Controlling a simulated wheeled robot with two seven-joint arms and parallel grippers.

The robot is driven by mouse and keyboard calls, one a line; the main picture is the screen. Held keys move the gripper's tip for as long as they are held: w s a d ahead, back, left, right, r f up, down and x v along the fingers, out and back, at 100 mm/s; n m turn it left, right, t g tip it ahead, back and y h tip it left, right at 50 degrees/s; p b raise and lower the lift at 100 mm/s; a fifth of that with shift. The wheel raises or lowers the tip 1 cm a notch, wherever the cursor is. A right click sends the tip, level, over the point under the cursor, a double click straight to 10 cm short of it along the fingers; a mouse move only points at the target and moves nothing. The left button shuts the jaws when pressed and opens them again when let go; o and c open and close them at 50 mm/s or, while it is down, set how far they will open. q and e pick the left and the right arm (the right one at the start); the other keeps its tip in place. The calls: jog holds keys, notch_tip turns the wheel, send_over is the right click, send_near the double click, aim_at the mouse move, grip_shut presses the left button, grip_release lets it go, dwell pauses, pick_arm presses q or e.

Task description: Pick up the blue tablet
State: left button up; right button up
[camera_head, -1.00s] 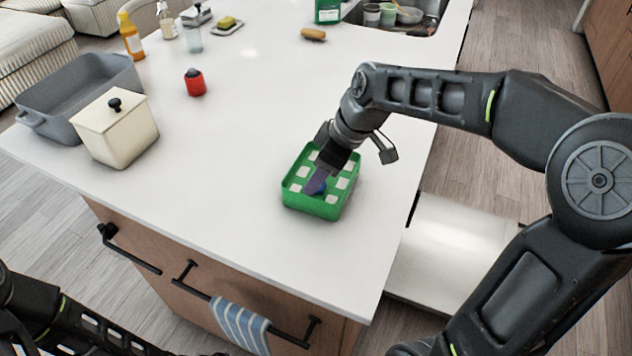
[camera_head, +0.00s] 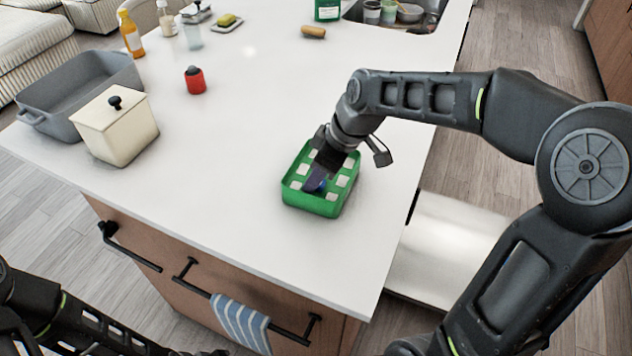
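A green box (camera_head: 312,202) with an open top stands near the right edge of the white counter. Several whitish tablets (camera_head: 343,181) lie in it in rows. A small patch of blue, the blue tablet (camera_head: 322,188), shows in the box beside my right gripper's fingers. My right gripper (camera_head: 316,182) points down into the box, its fingertips at the blue tablet. I cannot tell whether the fingers are closed on it. My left arm (camera_head: 60,325) shows at the bottom left, and its gripper's fingers are not visible.
A cream lidded canister (camera_head: 118,135) and a grey basin (camera_head: 75,88) stand at the left. A red-and-black timer-like object (camera_head: 195,82) sits farther back. The sink (camera_head: 415,18) is at the far right. The middle of the counter (camera_head: 240,150) is clear.

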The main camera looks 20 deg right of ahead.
grip_shut()
jog(key=shift+r, duration=0.15)
notch_tip(320, 180, up, 10)
jog(key=shift+b, duration=0.4)
dwell(0.8)
